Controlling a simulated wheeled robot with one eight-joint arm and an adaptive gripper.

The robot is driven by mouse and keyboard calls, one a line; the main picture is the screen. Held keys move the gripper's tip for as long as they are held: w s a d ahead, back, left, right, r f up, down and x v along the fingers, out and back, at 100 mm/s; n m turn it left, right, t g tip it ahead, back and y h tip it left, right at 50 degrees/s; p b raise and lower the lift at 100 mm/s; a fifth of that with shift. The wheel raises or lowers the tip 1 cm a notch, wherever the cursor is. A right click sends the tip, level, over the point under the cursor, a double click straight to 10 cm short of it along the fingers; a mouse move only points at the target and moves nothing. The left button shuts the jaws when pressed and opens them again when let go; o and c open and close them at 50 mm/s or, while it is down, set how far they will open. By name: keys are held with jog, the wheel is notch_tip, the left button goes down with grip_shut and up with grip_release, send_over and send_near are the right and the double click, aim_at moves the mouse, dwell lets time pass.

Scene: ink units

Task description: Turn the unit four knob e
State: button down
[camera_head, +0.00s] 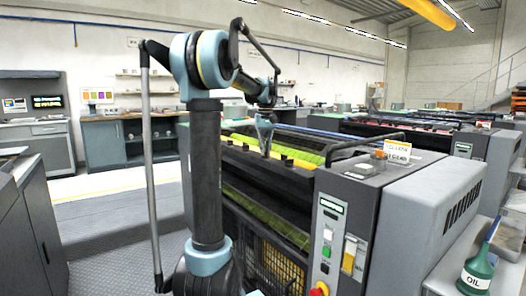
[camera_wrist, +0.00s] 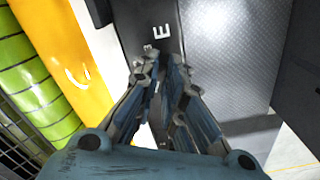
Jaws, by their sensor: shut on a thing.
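The printing unit (camera_head: 400,215) with a yellow-lettered sign stands at the centre right. Its dark bar (camera_head: 232,156) runs beside a yellow-green roller. My gripper (camera_head: 265,152) reaches down to this bar from above. In the wrist view, a white letter E (camera_wrist: 162,31) marks the dark strip just beyond my fingertips (camera_wrist: 162,72). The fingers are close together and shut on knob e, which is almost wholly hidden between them. The knob's angle cannot be seen.
Several small dark knobs or blocks line the bar beside the gripper. A yellow strip (camera_wrist: 85,70) and green roller (camera_wrist: 45,98) lie left in the wrist view. A control panel (camera_head: 328,240) and a green oil bottle (camera_head: 478,270) are at the right.

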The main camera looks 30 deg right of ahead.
jog(key=shift+w+n, duration=0.1)
jog(key=shift+n, duration=0.9)
jog(key=c, duration=1.7)
grip_release()
notch_tip(320, 180, up, 12)
jog(key=shift+f, duration=0.1)
